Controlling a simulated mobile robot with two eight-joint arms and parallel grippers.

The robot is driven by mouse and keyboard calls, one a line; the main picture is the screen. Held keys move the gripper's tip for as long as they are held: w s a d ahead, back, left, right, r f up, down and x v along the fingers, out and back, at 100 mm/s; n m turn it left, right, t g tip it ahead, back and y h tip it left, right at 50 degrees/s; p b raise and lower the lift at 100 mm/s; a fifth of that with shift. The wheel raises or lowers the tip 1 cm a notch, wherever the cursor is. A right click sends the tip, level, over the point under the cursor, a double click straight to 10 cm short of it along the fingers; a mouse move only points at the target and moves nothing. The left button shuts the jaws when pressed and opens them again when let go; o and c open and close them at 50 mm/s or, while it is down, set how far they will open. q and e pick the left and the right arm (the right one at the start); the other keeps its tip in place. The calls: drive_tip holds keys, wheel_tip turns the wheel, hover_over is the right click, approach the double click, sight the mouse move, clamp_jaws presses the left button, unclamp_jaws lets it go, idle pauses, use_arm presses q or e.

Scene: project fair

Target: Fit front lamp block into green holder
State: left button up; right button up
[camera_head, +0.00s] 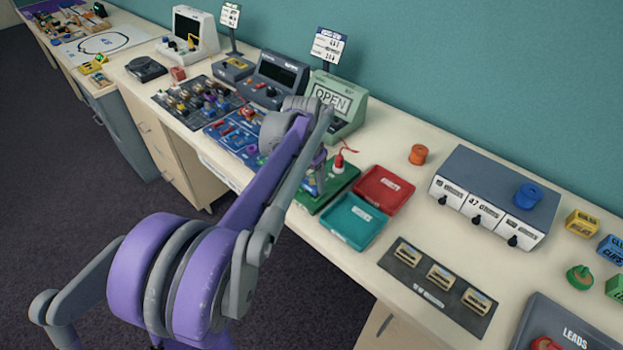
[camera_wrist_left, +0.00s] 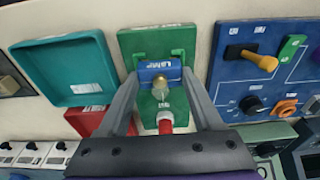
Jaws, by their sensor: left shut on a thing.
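The blue lamp block (camera_wrist_left: 153,75) has a white label and a small bulb, and sits between the fingertips in the left wrist view. My left gripper (camera_wrist_left: 160,82) is shut on it. The block is over the green holder (camera_wrist_left: 145,42), a green board with raised green walls beside the block. I cannot tell whether it is fully seated or slightly above. In the head view the green holder (camera_head: 337,187) lies at the table's front, with a blue bit of the block (camera_head: 310,184) visible. My arm hides most of the gripper there. My right gripper is not in view.
A teal tray (camera_head: 371,232) and a red tray (camera_head: 407,180) stand right of the holder. A blue switch panel (camera_head: 215,132) lies to its left. A red-tipped lead (camera_head: 339,160) stands at the holder's back. The green OPEN device (camera_head: 349,120) is behind.

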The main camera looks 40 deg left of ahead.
use_arm(q)
drive_tip(key=shift+f, duration=0.35)
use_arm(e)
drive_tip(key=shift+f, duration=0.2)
use_arm(q)
drive_tip(key=o, duration=1.4)
drive_tip(key=shift+r+p, duration=2.35)
drive_tip(key=shift+r, duration=1.7)
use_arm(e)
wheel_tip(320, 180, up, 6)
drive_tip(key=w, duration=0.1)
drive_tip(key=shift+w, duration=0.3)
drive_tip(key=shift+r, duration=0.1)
